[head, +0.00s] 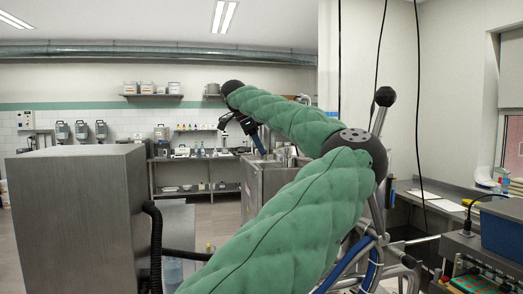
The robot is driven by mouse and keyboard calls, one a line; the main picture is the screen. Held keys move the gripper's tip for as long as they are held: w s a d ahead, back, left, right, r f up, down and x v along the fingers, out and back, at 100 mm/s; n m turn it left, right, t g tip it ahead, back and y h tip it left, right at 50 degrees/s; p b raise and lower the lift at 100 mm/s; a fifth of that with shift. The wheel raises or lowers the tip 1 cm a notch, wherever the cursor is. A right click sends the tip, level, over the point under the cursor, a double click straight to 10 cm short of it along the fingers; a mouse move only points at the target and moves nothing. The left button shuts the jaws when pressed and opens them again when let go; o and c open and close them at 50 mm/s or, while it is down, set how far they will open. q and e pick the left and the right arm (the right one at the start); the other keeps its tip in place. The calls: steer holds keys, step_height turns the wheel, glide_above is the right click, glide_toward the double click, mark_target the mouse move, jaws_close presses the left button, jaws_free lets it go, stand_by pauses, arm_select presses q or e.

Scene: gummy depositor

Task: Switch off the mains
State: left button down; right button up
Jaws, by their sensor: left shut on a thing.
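My left arm, in a green quilted sleeve, rises from the bottom middle and bends over toward the back. My left gripper (257,141), dark with blue parts, hangs from its far end by the top left of a steel cabinet (269,185). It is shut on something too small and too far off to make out. I cannot pick out the mains switch with certainty. A pale control panel (25,120) with small dark and red spots is on the far left wall. My right gripper is not in view.
A large steel box (80,215) with a black ribbed hose (154,245) fills the lower left. A steel bench (195,158) with small items stands at the back wall. At the lower right is a control box (487,262) with a blue bin (503,228). Floor shows at the far left.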

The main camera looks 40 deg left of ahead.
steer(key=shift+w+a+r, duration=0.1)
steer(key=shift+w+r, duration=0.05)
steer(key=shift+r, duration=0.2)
arm_select(q)
steer(key=c, duration=1.3)
jaws_free()
steer(key=shift+c, duration=0.2)
steer(key=shift+a, duration=0.1)
